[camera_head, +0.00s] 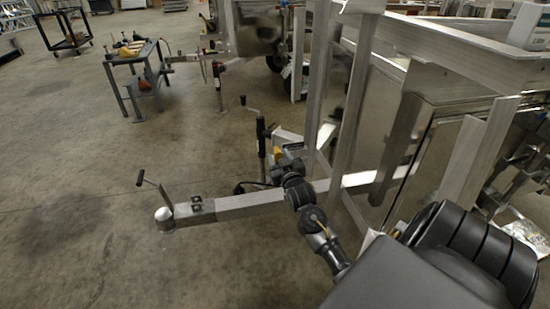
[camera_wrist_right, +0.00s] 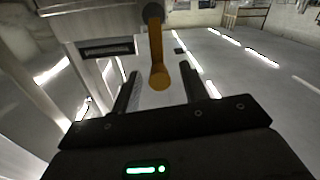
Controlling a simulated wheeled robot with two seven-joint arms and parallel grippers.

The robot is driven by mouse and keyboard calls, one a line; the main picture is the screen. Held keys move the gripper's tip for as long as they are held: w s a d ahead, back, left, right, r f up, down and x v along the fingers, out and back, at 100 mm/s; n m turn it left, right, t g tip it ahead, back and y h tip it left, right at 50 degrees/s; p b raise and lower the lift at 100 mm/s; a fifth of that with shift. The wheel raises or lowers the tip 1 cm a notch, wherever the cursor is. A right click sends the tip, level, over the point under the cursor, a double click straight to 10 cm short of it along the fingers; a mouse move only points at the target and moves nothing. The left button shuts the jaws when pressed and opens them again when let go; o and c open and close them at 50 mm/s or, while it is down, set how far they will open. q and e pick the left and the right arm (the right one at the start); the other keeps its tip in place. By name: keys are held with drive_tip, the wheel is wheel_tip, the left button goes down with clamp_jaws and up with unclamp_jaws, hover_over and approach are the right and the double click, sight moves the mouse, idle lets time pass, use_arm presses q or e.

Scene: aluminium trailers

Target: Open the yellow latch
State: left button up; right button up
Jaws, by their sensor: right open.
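The yellow latch (camera_wrist_right: 158,68) shows in the right wrist view as a rounded yellow bar hanging from a dark round pivot on a grey metal frame. It hangs in line with the gap between the two dark fingers of my right gripper (camera_wrist_right: 161,85). The fingers are spread apart, and I cannot tell if they touch the latch. In the head view my right gripper (camera_head: 283,162) is beside the trailer's front frame, near its tongue. A small patch of yellow shows beside it, too small to make out. My left gripper is out of view.
The trailer tongue (camera_head: 245,205) runs left from the frame to a coupler (camera_head: 165,217) with a crank handle. Upright aluminium posts (camera_head: 340,100) stand just right of my gripper. A grey cart (camera_head: 137,80) with tools stands farther back. The floor at left is clear.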

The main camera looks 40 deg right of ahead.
drive_tip(key=shift+w+d, duration=0.25)
drive_tip(key=shift+w, duration=0.25)
